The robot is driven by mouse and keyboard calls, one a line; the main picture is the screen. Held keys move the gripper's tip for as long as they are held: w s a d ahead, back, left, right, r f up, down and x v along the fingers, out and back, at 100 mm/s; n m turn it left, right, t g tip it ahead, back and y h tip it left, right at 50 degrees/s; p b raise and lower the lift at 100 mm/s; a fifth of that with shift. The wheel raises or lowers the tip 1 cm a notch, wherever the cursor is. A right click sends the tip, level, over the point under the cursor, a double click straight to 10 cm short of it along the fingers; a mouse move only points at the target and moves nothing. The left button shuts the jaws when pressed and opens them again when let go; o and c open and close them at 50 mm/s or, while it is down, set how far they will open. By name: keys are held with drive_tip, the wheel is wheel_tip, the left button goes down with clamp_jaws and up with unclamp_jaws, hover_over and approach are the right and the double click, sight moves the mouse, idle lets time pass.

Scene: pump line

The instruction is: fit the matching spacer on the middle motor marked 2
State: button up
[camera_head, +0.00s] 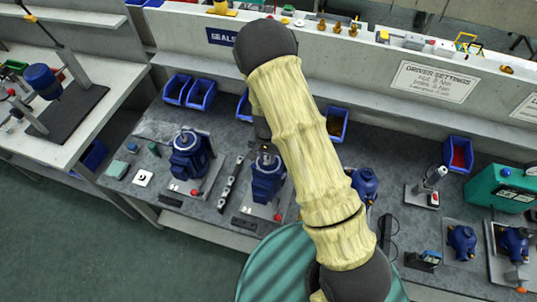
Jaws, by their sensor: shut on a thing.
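Three blue motors stand in a row on the grey bench. The left motor (190,157) is fully in view. The middle motor (268,180) stands just left of my arm, and the right motor (366,187) is partly behind my arm. I cannot read their number marks. My gripper (262,136) shows only as a small dark piece beside my forearm, right above the middle motor's top. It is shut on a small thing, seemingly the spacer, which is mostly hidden. I cannot tell whether that thing touches the motor.
Blue bins (202,95) stand along the bench's back wall, one (338,123) right of my arm. A dark rail of small parts (229,186) lies between the left and middle motors. A green case (498,186) and smaller blue units (462,242) stand at right.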

drive_tip(key=shift+s, duration=0.15)
drive_tip(key=o, duration=1.6)
drive_tip(key=shift+c, duration=0.2)
drive_tip(key=shift+o, duration=0.4)
drive_tip(key=o, duration=0.4)
drive_tip(key=shift+o, duration=0.2)
wheel_tip(320, 180, up, 9)
drive_tip(key=p, duration=0.6)
drive_tip(key=shift+p, duration=0.35)
